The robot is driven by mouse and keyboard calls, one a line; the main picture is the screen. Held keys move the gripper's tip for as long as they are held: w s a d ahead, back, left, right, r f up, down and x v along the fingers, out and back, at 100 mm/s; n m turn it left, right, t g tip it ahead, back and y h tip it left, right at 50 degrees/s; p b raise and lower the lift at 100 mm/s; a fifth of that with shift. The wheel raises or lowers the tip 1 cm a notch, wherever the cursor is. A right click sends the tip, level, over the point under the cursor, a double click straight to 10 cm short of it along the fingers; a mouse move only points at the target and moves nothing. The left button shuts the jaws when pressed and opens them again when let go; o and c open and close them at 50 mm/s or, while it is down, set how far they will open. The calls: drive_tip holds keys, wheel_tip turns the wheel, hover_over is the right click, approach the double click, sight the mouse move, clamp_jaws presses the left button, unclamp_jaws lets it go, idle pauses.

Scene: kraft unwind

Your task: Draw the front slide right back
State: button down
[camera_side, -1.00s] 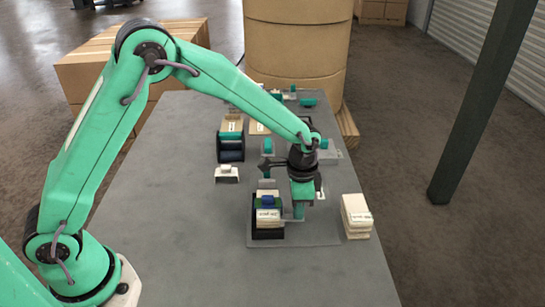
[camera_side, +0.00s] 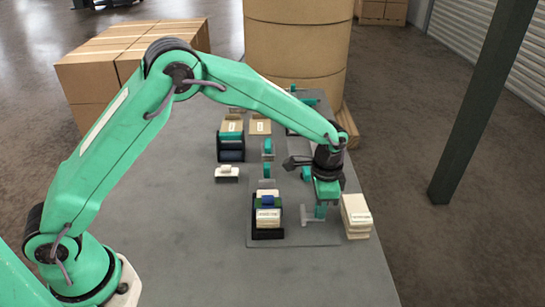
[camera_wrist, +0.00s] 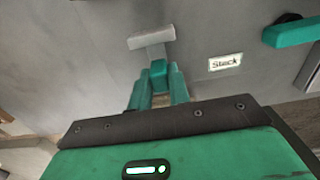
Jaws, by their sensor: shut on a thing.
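My gripper (camera_side: 321,208) is low over the near right of the grey table. In the wrist view its teal fingers (camera_wrist: 158,88) are shut on the small teal knob (camera_wrist: 158,72) of the front slide. The slide's pale grey crosspiece (camera_wrist: 152,38) shows beyond the fingertips. In the side view the slide (camera_side: 308,221) lies to the right of the front dark holder (camera_side: 268,233), with a gap between them. The holder carries pale packs and a blue block. The fingers and wrist hide part of the slide.
A stack of pale packs (camera_side: 356,214) stands close to the right of my gripper. A second dark holder (camera_side: 231,153) and a small white block (camera_side: 227,173) are farther back left. A "Stack" label (camera_wrist: 225,62) lies on the surface. The table's left side is clear.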

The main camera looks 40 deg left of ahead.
drive_tip(key=shift+w+d, duration=0.25)
drive_tip(key=c, duration=1.3)
unclamp_jaws()
drive_tip(key=shift+s+a+r, duration=0.1)
drive_tip(key=shift+r, duration=0.05)
drive_tip(key=shift+r, duration=3.75)
